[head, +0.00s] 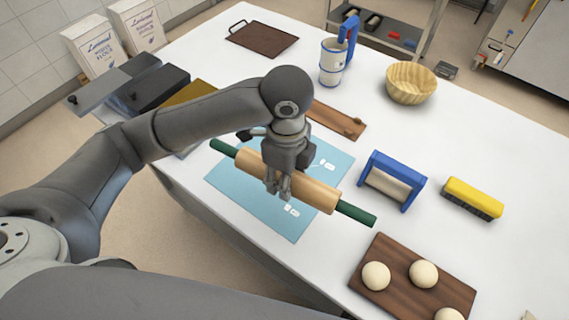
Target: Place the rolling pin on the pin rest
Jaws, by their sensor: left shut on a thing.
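The rolling pin (313,193) has a pale wooden barrel and dark green handles. It lies slantwise over the light blue mat (240,190), from upper left to lower right. My left gripper (279,192) comes down from above and is shut on the middle of the barrel. I cannot tell how far the pin is above the mat. A narrow brown wooden piece with small raised bits, which looks like the pin rest (334,119), lies behind the gripper. My arm and gripper hide its left part. My right gripper is not in view.
A blue-framed tool (392,180) and a yellow brush (472,198) lie to the right. A brown board (398,281) with dough balls is at the front right. A wooden bowl (411,82), a white-and-blue jug (332,62) and a dark tray (262,39) stand farther back.

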